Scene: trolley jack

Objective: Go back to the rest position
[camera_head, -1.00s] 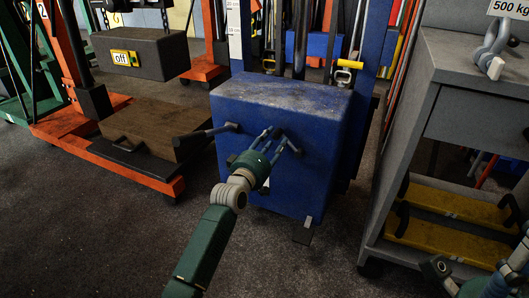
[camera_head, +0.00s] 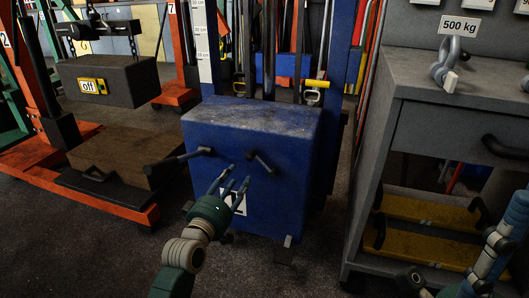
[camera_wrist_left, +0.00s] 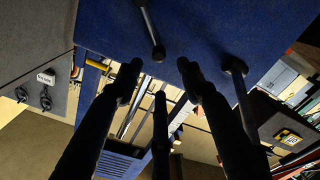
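The blue trolley jack (camera_head: 255,130) stands in the middle of the head view, with two dark levers on its front face. The left lever (camera_head: 180,159) sticks out to the left. The right lever (camera_head: 262,163) is short and tilted. My left gripper (camera_head: 230,184) is in front of the face, just below and left of the right lever, fingers spread and empty. In the left wrist view its fingers (camera_wrist_left: 160,80) are apart with nothing between them, and a lever (camera_wrist_left: 151,30) lies beyond the tips.
An orange lift (camera_head: 110,200) with a grey "off" box (camera_head: 108,80) stands at the left. Dark floor is free in front.

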